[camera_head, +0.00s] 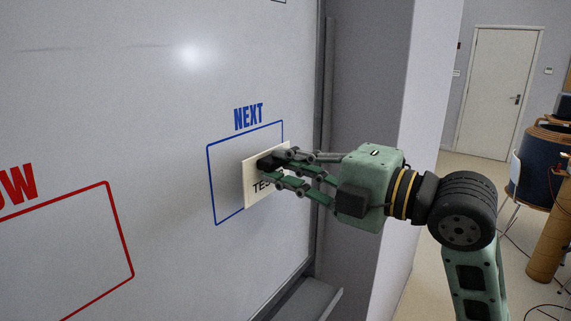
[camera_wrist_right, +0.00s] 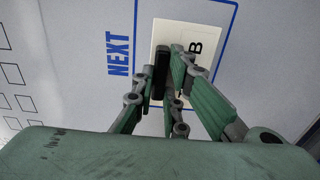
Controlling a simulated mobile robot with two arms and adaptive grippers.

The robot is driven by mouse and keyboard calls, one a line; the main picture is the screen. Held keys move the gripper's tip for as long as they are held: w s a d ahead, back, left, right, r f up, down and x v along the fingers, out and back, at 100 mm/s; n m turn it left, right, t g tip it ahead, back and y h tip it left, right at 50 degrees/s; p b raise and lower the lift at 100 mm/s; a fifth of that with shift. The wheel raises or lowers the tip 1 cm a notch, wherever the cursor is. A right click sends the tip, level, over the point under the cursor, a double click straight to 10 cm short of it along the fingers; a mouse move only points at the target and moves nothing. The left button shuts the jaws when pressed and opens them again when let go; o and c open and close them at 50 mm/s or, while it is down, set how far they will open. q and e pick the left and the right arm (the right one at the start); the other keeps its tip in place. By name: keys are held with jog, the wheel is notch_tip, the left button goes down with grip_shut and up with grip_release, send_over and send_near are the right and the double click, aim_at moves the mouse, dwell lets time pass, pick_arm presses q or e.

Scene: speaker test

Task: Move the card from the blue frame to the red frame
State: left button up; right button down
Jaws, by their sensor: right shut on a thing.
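The cream card (camera_head: 251,192) with black lettering is at the whiteboard, within the right part of the blue frame (camera_head: 212,185) under the word NEXT. It looks slightly turned against the frame. Whether the card touches the board cannot be told. The red frame (camera_head: 122,240) is at lower left, its visible part empty. My left gripper is out of view.
The whiteboard (camera_head: 90,110) has free surface between the two frames. Its metal edge and a ledge (camera_head: 300,296) are on the right side. Further right are a door (camera_head: 494,100), a white chair (camera_head: 512,180) and cables on the floor.

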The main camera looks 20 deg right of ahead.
jog(key=shift+b+v, duration=0.65)
jog(key=shift+v, duration=1.1)
jog(key=shift+s, duration=0.1)
